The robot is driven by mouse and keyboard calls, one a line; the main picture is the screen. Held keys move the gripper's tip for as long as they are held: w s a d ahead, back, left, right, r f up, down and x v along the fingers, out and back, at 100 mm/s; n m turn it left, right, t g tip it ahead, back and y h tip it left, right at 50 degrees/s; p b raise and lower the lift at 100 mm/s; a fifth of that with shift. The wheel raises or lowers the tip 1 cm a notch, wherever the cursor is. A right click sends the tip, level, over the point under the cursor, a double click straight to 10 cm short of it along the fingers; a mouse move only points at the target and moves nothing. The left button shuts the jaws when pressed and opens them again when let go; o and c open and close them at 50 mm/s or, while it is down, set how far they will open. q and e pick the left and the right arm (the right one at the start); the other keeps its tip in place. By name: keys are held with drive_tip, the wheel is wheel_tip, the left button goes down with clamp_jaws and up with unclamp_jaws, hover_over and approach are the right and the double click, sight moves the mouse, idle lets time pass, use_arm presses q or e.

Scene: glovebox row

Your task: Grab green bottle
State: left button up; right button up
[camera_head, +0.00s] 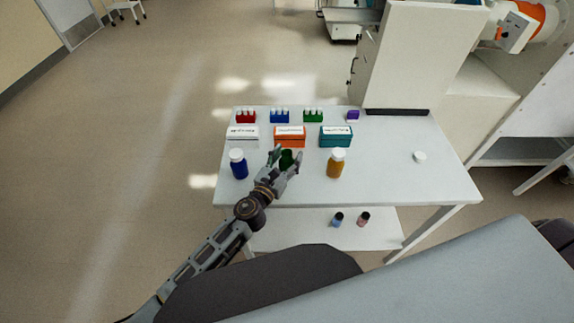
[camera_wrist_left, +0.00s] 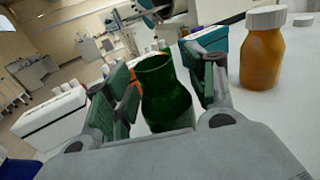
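The green bottle (camera_head: 287,159) stands on the white table between the blue bottle and the amber bottle. Its mouth is open, with no cap on it. In the left wrist view the green bottle (camera_wrist_left: 165,95) is upright between the two fingers. My left gripper (camera_head: 285,156) is open around the bottle, one finger on each side; in the wrist view the fingers (camera_wrist_left: 163,92) show small gaps to the glass. The gripper hides the bottle's lower part. My right gripper is not in view.
A blue bottle (camera_head: 238,164) and an amber bottle (camera_head: 336,164) stand on either side. White (camera_head: 242,132), orange (camera_head: 290,137) and teal (camera_head: 336,137) boxes stand behind. A loose white cap (camera_head: 420,157) lies at the right. The table's right part is mostly clear.

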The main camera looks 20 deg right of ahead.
use_arm(q)
drive_tip(key=c, duration=0.6)
drive_tip(key=shift+r, duration=0.15)
drive_tip(key=shift+r+p, duration=0.65)
drive_tip(key=shift+r, duration=0.5)
wheel_tip(320, 180, up, 7)
drive_tip(key=p, duration=0.2)
drive_tip(key=shift+r+p, duration=0.2)
drive_tip(key=shift+p, duration=0.2)
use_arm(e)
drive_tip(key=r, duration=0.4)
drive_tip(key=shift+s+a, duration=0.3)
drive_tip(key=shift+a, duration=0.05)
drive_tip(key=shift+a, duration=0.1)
